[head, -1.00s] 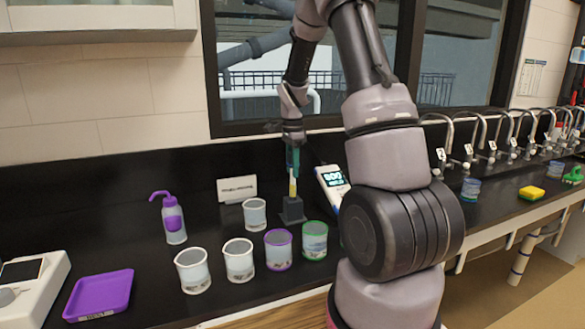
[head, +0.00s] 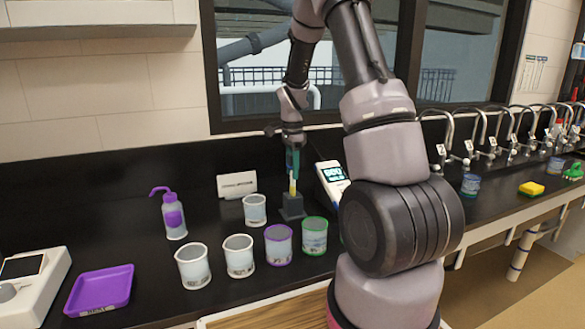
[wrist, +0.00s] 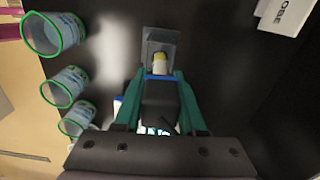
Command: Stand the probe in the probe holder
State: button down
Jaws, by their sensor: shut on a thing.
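The probe (head: 293,187) has a yellow lower part and hangs upright under my gripper (head: 293,170). Its yellow band and dark body (wrist: 160,95) show between the teal fingers in the wrist view. My gripper (wrist: 160,77) is shut on the probe. The probe holder (head: 292,208) is a dark grey block on the black counter, directly below the probe. In the wrist view the holder (wrist: 160,38) lies just beyond the yellow band, in line with it. The probe's lower end meets the holder's top in the head view; I cannot tell how deep it sits.
A meter with a lit screen (head: 333,177) stands right of the holder. A beaker (head: 255,210), a purple-rimmed beaker (head: 278,245) and a green-rimmed beaker (head: 314,236) stand close by. A white sign (head: 237,184) is behind. A purple tray (head: 99,290) lies left.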

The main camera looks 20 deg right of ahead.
aim_at(293, 184)
jog(key=shift+f, duration=2.75)
grip_release()
jog(key=shift+r, duration=3.55)
